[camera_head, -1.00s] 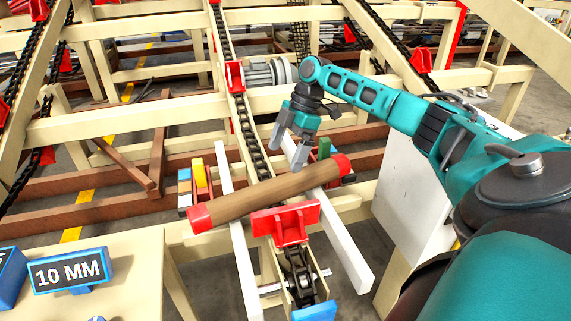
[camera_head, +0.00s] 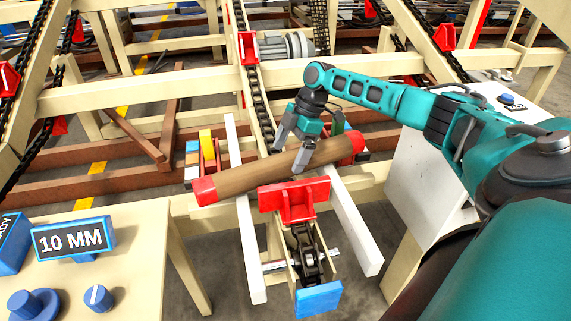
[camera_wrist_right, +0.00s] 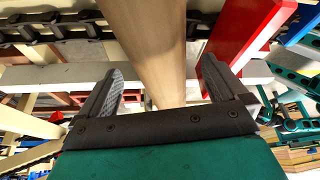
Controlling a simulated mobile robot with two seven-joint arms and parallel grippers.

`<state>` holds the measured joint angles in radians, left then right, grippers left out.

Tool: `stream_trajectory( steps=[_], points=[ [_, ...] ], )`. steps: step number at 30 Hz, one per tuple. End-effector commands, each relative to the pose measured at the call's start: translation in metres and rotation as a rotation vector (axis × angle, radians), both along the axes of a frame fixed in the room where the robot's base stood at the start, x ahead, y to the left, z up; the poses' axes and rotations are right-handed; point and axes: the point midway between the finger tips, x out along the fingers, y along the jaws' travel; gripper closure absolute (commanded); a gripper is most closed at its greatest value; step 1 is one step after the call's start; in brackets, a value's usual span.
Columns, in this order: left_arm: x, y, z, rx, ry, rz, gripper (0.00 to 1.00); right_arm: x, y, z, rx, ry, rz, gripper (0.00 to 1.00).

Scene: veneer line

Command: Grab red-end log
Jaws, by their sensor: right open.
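The red-end log (camera_head: 255,174) is brown with a red cap at each end. It lies at a slant across two white rails, its right end farther back. My right gripper (camera_head: 291,162) is open over the log's middle, with one finger on the far side and one in front. In the right wrist view the log (camera_wrist_right: 152,45) passes between the two open fingers of my right gripper (camera_wrist_right: 165,85). I cannot tell whether the fingers touch it. My left gripper is not in view.
A red bracket (camera_head: 294,200) stands on the chain conveyor just in front of the log. White rails (camera_head: 354,225) flank it. Small coloured blocks (camera_head: 207,146) are behind the log's left part. A table with a 10 MM sign (camera_head: 72,238) is at front left.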

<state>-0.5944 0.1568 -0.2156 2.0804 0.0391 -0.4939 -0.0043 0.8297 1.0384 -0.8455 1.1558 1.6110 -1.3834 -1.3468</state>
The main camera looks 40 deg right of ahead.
Motion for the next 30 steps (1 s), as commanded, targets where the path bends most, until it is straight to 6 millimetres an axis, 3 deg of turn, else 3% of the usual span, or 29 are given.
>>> stream_trajectory(
  steps=[1,6,16,30],
  points=[
    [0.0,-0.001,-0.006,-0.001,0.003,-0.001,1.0,0.001,0.003,-0.012,0.001,0.0,0.001,0.01],
    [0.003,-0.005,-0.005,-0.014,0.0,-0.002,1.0,0.003,0.01,-0.032,0.001,0.001,0.0,0.01],
    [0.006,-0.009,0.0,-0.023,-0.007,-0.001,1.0,0.003,0.012,-0.036,0.001,-0.001,-0.001,0.02],
    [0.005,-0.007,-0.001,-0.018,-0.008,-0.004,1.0,0.003,0.012,-0.036,0.0,0.0,-0.001,0.47]
  ],
)
